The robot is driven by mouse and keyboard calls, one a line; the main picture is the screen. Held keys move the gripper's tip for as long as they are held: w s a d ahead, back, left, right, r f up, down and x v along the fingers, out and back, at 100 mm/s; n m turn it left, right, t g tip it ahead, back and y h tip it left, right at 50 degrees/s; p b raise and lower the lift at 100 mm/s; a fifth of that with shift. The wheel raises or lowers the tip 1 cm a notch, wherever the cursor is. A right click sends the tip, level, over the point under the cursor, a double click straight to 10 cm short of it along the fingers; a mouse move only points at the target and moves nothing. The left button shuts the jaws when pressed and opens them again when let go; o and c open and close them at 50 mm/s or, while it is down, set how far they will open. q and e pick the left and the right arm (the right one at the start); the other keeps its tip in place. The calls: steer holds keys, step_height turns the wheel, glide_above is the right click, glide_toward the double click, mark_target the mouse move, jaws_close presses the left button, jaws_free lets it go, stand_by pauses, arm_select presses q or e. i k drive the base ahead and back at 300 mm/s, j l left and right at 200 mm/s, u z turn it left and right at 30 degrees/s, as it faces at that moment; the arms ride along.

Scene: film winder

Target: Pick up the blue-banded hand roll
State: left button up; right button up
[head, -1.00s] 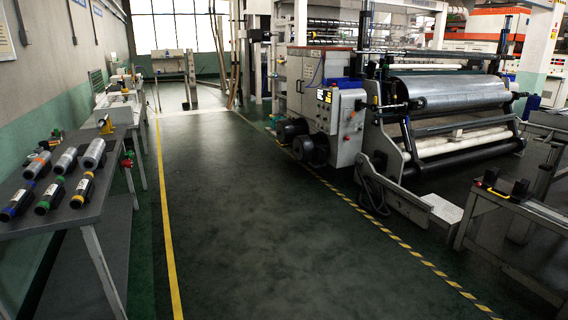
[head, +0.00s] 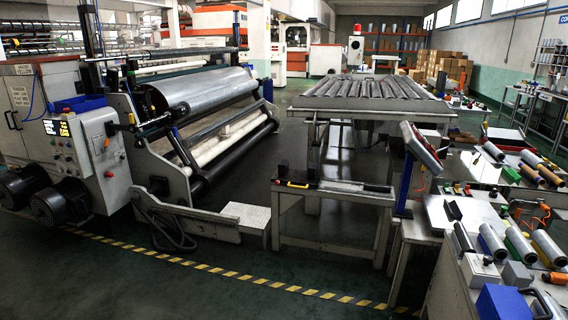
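Neither of my grippers shows in the head view. Several hand rolls lie on the benches at the right. The rolls are small here, and I cannot tell for sure which one is the blue-banded hand roll.
The winder (head: 205,90) with its large silver roll stands at left. A long roller table (head: 375,92) is in the middle. A blue box (head: 502,303) is at the near bench's front. Dark floor is free in front of the yellow-black floor line (head: 230,273).

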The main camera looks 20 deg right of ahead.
mark_target(496, 247)
steer(key=i+l+z, duration=0.25)
steer(key=i+z, duration=0.7)
steer(key=i, duration=0.15)
steer(key=i+j+z, duration=0.2)
steer(key=i+z, duration=0.3)
steer(key=i, duration=0.1)
